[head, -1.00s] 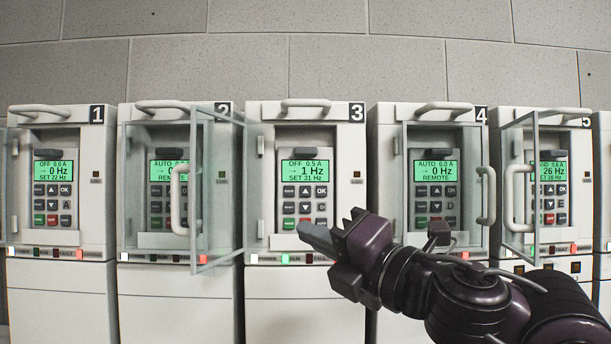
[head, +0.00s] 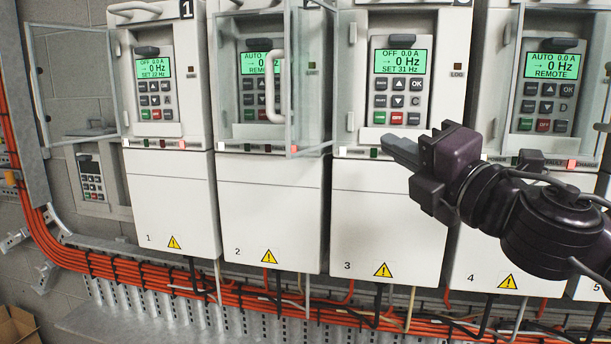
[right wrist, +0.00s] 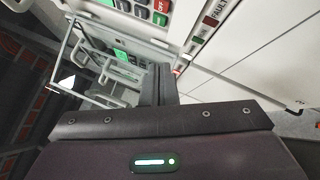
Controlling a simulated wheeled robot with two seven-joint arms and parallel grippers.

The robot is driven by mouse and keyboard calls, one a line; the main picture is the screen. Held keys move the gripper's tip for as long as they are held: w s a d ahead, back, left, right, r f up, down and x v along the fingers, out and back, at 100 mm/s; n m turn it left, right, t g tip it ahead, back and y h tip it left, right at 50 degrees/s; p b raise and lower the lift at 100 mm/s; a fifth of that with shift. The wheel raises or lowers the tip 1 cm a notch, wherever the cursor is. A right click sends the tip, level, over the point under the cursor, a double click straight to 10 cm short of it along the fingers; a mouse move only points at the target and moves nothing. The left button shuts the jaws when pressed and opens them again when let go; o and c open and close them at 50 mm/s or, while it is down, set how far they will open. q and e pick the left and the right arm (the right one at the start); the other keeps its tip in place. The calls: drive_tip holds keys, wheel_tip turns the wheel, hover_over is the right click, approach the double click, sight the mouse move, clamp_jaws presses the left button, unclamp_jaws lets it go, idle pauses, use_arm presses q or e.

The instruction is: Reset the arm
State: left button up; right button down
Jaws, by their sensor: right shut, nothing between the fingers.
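My right arm comes in from the right in the head view, and its gripper (head: 400,150) is shut and empty. Its fingertips are in front of the lower part of drive 3 (head: 390,215), just below that drive's keypad (head: 397,96). I cannot tell whether they touch it. Drive 3's display (head: 400,62) reads OFF, 0.0 A, 0 Hz, SET 31 Hz. The right wrist view shows the shut fingers (right wrist: 160,84) with drive fronts and a door frame beyond. My left gripper is not in view.
Drive 1 (head: 175,200) has its clear door (head: 75,85) swung open to the left. Drive 4 (head: 515,240) is behind my right arm. Orange cables (head: 150,282) run below.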

drive_tip(key=w+f+m+g+h, duration=0.1)
drive_tip(key=w+f+m+h, duration=0.1)
drive_tip(key=f+m, duration=0.5)
drive_tip(key=w+f+m+h, duration=0.2)
drive_tip(key=f+m+h, duration=0.1)
drive_tip(key=f, duration=0.8)
drive_tip(key=s+d+f+m+g+h, duration=0.15)
drive_tip(key=f+m, duration=0.25)
drive_tip(key=f, duration=0.4)
drive_tip(key=s+f+m+g+h, duration=0.1)
drive_tip(key=s+f+m+g, duration=0.25)
drive_tip(key=f, duration=0.35)
drive_tip(key=s+d+f+m+g+h, duration=0.25)
drive_tip(key=s+f+m+g, duration=0.65)
drive_tip(key=s+f, duration=1.1)
wheel_tip(320, 180, down, 33)
drive_tip(key=g+y+b, duration=0.1)
drive_tip(key=b, duration=0.2)
drive_tip(key=s+d+f+g+b, duration=0.1)
drive_tip(key=s+d+f, duration=0.3)
drive_tip(key=s+f, duration=1.5)
drive_tip(key=shift+s+f+n+b, duration=0.35)
drive_tip(key=shift+s+f+b, duration=0.05)
drive_tip(key=shift+f+b, duration=0.45)
